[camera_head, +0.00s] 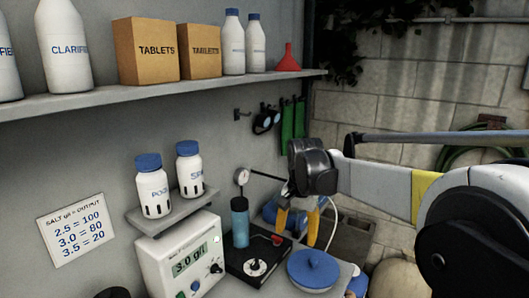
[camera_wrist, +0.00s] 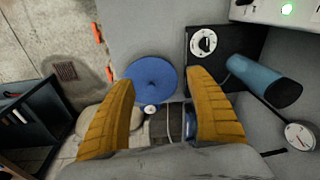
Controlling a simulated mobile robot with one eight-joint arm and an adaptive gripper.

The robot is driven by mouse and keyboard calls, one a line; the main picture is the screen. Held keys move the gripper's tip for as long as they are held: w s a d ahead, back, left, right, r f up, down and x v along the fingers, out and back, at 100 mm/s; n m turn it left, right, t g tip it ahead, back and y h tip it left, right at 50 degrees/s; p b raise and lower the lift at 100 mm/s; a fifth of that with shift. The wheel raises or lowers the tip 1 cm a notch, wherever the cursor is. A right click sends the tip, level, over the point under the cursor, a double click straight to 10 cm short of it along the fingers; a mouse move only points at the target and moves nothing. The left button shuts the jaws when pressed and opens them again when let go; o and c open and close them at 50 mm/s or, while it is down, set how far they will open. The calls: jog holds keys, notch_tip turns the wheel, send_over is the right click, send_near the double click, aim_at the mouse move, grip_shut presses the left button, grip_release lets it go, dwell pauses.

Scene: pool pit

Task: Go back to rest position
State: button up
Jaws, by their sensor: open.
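My gripper (camera_head: 298,221) hangs from the arm at the right of the head view, its yellow fingers pointing down. In the wrist view my gripper (camera_wrist: 160,95) shows its two ribbed yellow fingers spread well apart, with nothing held between them. A round blue lid (camera_head: 313,268) is in front of and below the fingers in the head view. The blue lid (camera_wrist: 151,84) shows between and beyond the fingertips in the wrist view. I cannot tell its exact distance from the fingers.
A blue cylinder (camera_head: 239,222) and a gauge (camera_head: 242,177) stand left of my gripper, by a black dial unit (camera_head: 255,266). A white meter box (camera_head: 182,262) stands further left. A shelf (camera_head: 150,98) carries bottles and boxes above. The stone wall (camera_head: 400,90) is behind my arm.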

jog(key=s+d+r+n+t+b, duration=0.1)
jog(key=s+d+r, duration=0.15)
jog(key=s, duration=0.45)
jog(key=s+d+r+n+t, duration=0.15)
jog(key=s+d, duration=0.25)
jog(key=s, duration=0.4)
jog(key=s+d+f+n+t, duration=0.1)
jog(key=s+d+f, duration=0.1)
jog(key=s, duration=0.4)
jog(key=s+d+f+n+t+b, duration=0.1)
jog(key=s+f+n+t, duration=0.1)
jog(key=s+f, duration=0.3)
jog(key=shift+s+d+f, duration=0.25)
jog(key=shift+s+d, duration=0.15)
jog(key=shift+s, duration=0.45)
